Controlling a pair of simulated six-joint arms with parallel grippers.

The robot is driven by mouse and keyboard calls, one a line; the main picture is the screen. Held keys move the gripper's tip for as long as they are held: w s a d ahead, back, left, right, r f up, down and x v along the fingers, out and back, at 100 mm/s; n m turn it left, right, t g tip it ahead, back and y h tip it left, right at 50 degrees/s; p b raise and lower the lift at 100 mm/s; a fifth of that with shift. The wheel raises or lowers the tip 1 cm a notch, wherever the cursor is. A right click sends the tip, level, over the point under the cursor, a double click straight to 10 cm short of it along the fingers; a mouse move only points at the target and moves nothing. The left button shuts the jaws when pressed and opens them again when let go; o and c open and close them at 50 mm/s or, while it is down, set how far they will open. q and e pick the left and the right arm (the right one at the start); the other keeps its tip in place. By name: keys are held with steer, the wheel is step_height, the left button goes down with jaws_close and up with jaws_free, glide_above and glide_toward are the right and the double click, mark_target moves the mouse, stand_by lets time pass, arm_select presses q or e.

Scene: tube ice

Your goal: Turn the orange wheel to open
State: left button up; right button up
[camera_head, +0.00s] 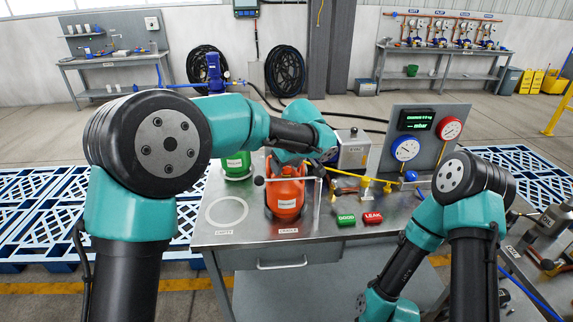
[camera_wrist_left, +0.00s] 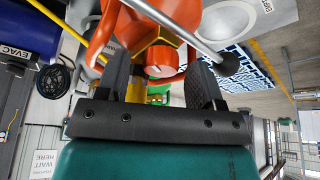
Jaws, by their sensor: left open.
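An orange-red cylinder (camera_head: 285,195) stands on the metal bench, with a grey rod with a black ball end (camera_head: 259,181) across its top. In the left wrist view a round orange wheel (camera_wrist_left: 160,62) sits between the fingers of my left gripper (camera_wrist_left: 160,82), with orange guard parts around it. The gripper is open; dark gaps show beside the wheel. The grey rod (camera_wrist_left: 176,25) crosses above the fingers in that view. In the head view my left wrist covers the fingertips. My right arm is at the right; its gripper does not show.
A green cylinder (camera_head: 237,165) stands behind left of the orange one. GOOD (camera_head: 346,219) and LEAK (camera_head: 373,218) buttons lie to the right. A gauge panel (camera_head: 420,145) and a steel box (camera_head: 352,149) stand behind. The bench's left front, with a printed circle (camera_head: 227,211), is clear.

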arm_select(q)
steer(key=v, duration=1.7)
steer(key=shift+s+d, duration=0.15)
steer(key=shift+s, duration=0.05)
steer(key=shift+r, duration=0.1)
